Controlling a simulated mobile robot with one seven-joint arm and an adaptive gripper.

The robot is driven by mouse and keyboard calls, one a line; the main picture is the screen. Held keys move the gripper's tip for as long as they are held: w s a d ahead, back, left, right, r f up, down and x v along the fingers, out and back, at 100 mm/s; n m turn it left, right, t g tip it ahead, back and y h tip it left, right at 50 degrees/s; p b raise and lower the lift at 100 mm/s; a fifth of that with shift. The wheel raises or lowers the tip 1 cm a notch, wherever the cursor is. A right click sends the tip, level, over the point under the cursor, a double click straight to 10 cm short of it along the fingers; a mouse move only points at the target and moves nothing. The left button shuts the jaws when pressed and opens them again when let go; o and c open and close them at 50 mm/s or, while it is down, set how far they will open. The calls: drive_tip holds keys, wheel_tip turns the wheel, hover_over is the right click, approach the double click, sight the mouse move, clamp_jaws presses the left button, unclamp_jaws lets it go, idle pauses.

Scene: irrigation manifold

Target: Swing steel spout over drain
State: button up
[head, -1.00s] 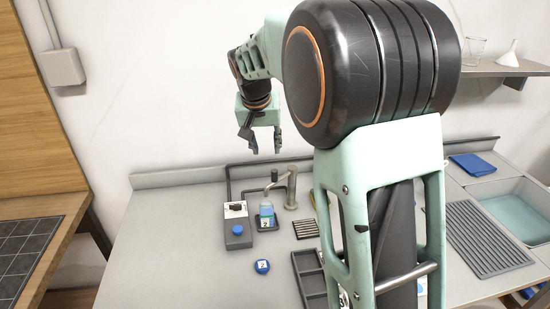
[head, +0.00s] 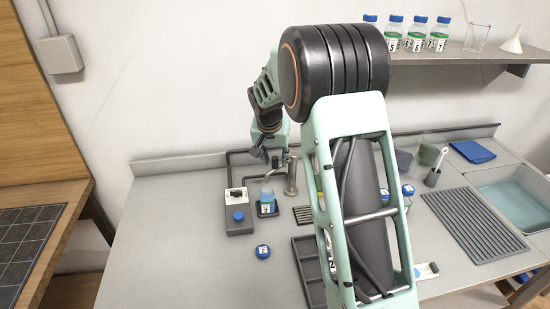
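The steel spout (head: 291,178) stands at the back of the counter. Its post is upright and its short arm points left, with the end above a bottle of blue liquid (head: 267,199) on a small dark pad. The slotted drain (head: 302,214) lies just right of the bottle, in front of the post, partly hidden by my arm. My gripper (head: 270,157) hangs pointing down at the spout's arm, close above or behind it. I cannot tell whether it touches the spout. Its fingers are small and partly hidden, so their opening is unclear.
A grey box with a blue button (head: 238,214) stands left of the bottle. A dark tray (head: 307,270) is partly behind my arm. A ribbed rack (head: 474,224) and sink are right. The counter's left side is clear.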

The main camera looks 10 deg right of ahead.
clamp_jaws()
idle(0.3)
drive_tip(key=shift+s+d, duration=0.1)
drive_tip(key=s+d+n+g+y, duration=0.1)
drive_tip(key=s+d+n+y, duration=0.2)
drive_tip(key=d+n, duration=0.5)
drive_tip(key=shift+d+n+y, duration=0.3)
drive_tip(key=shift+n+y, duration=0.6)
drive_tip(key=shift+n, duration=1.9)
drive_tip(key=shift+s, duration=0.1)
